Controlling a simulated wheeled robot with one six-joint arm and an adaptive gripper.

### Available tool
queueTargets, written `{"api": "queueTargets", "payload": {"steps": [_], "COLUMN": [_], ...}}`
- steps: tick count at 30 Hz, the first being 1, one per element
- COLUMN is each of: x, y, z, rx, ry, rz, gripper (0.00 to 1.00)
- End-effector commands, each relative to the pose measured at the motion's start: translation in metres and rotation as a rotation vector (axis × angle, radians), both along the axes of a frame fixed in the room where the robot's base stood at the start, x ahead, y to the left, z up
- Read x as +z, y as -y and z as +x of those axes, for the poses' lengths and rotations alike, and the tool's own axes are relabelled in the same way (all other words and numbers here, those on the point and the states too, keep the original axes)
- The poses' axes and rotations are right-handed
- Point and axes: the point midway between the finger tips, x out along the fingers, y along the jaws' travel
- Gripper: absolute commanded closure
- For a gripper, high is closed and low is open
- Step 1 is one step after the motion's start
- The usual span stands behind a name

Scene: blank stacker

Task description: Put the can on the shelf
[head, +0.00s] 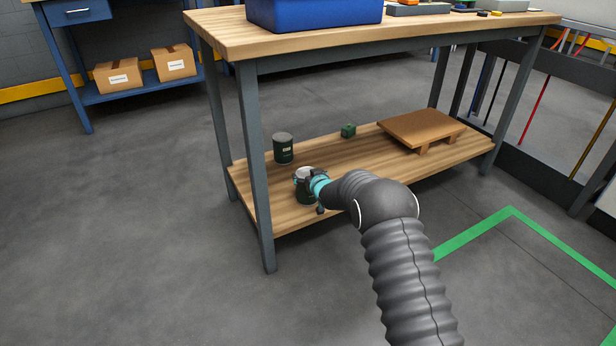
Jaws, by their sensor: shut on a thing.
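The lower wooden shelf (350,150) of the workbench crosses the middle of the head view. My gripper (308,178) is over the shelf's front left part, shut on a dark can (306,197) with a pale top. The can looks upright, and the gripper and wrist hide part of it. I cannot tell whether its base touches the shelf or is slightly above it. A second dark green can (283,150) with a grey lid stands upright on the shelf, just behind and left of the held one.
A small green block (348,130) and a low wooden platform (421,128) are on the shelf to the right. The bench's front left leg (255,170) stands left of the gripper. The benchtop (400,30) is overhead, with a blue bin (315,12). Floor at left is clear.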

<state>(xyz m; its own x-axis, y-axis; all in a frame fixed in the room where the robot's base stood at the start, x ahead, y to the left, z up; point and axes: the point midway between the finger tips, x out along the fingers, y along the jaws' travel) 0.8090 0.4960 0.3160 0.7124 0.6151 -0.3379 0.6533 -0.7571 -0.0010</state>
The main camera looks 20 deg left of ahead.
Motion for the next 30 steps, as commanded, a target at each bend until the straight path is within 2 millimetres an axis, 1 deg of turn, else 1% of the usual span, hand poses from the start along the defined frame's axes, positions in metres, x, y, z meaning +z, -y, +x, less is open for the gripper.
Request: {"api": "queueTargets", "payload": {"steps": [1,3,8,9,10,19,23,26,30], "x": [0.004,0.004,0.000,-0.002,-0.001,-0.001,0.003,0.005,0.011], "y": [0.000,0.000,0.000,0.000,0.000,0.000,0.001,0.005,0.016], "z": [0.001,0.001,0.001,0.000,0.000,0.000,0.000,-0.005,-0.018], "rx": [0.000,0.000,0.000,0.000,0.000,0.000,0.000,0.000,0.000], "ry": [0.004,0.004,0.003,0.001,0.000,0.000,0.000,-0.001,-0.001], "rz": [0.003,0.003,0.003,0.001,0.000,0.000,0.000,-0.001,0.000], "gripper": [0.84,0.84,0.84,0.07,0.00,0.00,0.00,0.00,0.00]}}
